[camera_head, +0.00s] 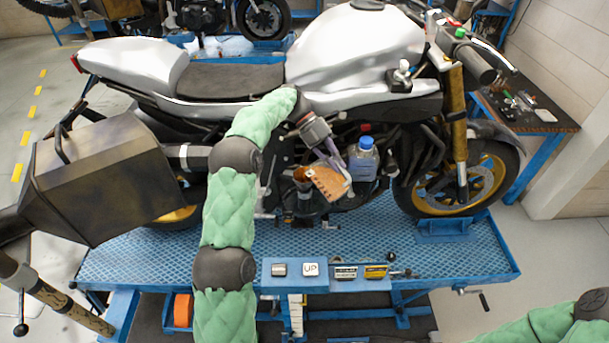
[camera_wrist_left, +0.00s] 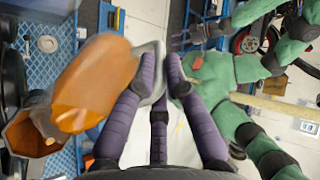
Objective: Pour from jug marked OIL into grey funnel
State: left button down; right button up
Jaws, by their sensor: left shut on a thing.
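My left gripper (camera_head: 326,146) is shut on the jug (camera_head: 328,184), an orange-brown vessel held tilted in front of the motorcycle's engine. In the left wrist view, purple fingers (camera_wrist_left: 158,75) close at its grey edge, and the jug (camera_wrist_left: 98,82) looms large. I cannot read its marking. The funnel (camera_head: 304,203) seems to be the grey shape just left of and below the jug; its wide orange-brown mouth shows in the left wrist view (camera_wrist_left: 28,134). I cannot make out a stream. Purple fingers, seemingly my right gripper (camera_wrist_left: 195,36), show small there; their opening is unclear.
A clear bottle with a blue cap (camera_head: 363,160) stands close right of the jug. The silver motorcycle (camera_head: 350,45) stands on a blue lift platform (camera_head: 330,235). A dark side case (camera_head: 115,180) juts out at left. The platform's front strip is mostly clear.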

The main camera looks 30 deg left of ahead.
pick_arm(q)
jog(key=shift+w+a+r+h, duration=0.1)
jog(key=shift+a+r+h, duration=0.6)
jog(key=shift+r+h, duration=0.1)
dwell(3.7)
